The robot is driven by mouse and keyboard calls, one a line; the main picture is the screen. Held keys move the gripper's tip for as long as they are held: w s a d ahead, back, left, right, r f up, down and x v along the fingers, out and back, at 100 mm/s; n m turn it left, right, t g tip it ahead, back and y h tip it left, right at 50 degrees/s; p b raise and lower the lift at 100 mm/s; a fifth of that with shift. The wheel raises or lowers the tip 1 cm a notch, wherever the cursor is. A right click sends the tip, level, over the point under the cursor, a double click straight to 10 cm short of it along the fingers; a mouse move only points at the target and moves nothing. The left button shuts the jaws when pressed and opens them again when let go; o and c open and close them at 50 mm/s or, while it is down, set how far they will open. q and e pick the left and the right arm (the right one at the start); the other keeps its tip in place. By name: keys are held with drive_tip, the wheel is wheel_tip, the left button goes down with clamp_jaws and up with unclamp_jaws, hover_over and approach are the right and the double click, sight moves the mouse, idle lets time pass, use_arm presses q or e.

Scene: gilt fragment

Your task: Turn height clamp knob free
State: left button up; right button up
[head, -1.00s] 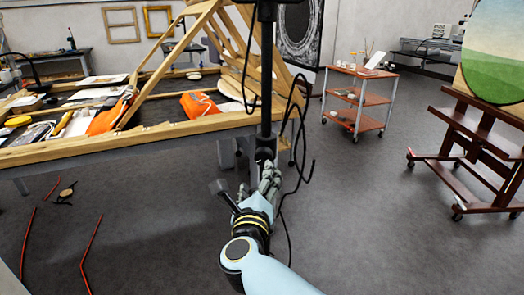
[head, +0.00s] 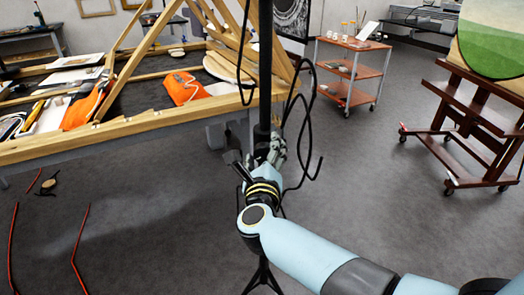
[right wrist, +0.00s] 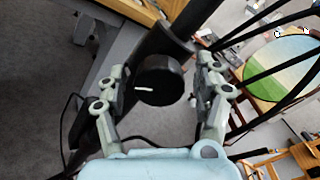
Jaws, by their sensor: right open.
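The height clamp knob (right wrist: 160,80) is a round black knob with a white mark, in the middle of the right wrist view. It sits on a black upright stand pole (head: 265,80). My right gripper (right wrist: 163,88) is open, with one finger on each side of the knob. Small gaps seem to show between the fingers and the knob, and contact cannot be told. In the head view my right gripper (head: 267,150) is at the pole and hides the knob. My left gripper is not in view.
Black cables (head: 303,130) hang beside the pole. A wooden-framed worktable (head: 150,133) with orange cloths stands at left. A red-shelved cart (head: 352,70) and a wooden easel (head: 470,130) stand at right. Red rods (head: 80,250) lie on the floor.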

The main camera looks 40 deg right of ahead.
drive_tip(key=shift+c, duration=2.2)
drive_tip(key=c, duration=0.7)
drive_tip(key=shift+c, duration=0.3)
drive_tip(key=shift+n+p, duration=0.7)
drive_tip(key=shift+n, duration=0.4)
drive_tip(key=n+p, duration=0.3)
drive_tip(key=n, duration=0.2)
drive_tip(key=n+p, duration=0.2)
drive_tip(key=n, duration=0.2)
drive_tip(key=shift+n+g, duration=0.3)
use_arm(q)
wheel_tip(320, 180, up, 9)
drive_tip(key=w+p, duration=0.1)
drive_tip(key=p, duration=0.1)
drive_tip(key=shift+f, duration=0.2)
use_arm(e)
drive_tip(key=shift+f+n, duration=0.1)
drive_tip(key=shift+n, duration=2.1)
